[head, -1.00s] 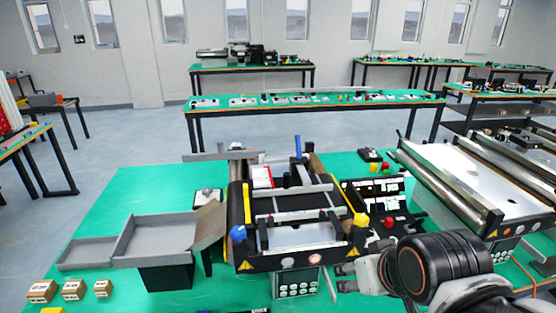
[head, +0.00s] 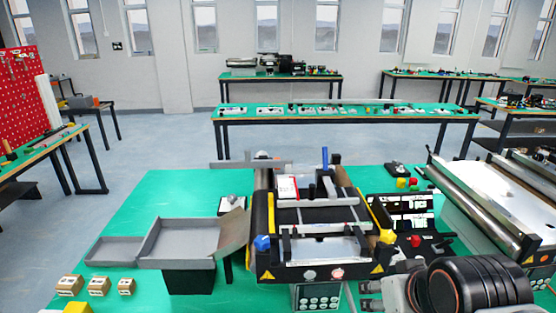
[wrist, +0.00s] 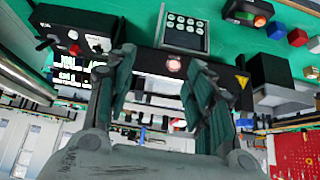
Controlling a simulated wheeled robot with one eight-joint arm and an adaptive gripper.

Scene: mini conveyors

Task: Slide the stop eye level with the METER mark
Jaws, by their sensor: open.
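The mini conveyor (head: 325,274) stands on the green table, with a blue knob (head: 262,243) at its near left corner and a yellow piece (head: 387,237) at its near right. I cannot tell which small part is the stop eye, and no METER lettering is readable. My gripper (head: 370,296) is low at the right of the conveyor's front, apart from it, open and empty. In the wrist view my gripper (wrist: 160,72) has its two fingers spread, with the conveyor's dark front panel (wrist: 210,76) behind them.
A grey tray (head: 178,222) stands left of the conveyor, and several small boxes (head: 98,286) lie at the front left. A control panel with a red button (head: 416,241) stands close on the right. A larger conveyor (head: 490,205) is further right. The table's back left is clear.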

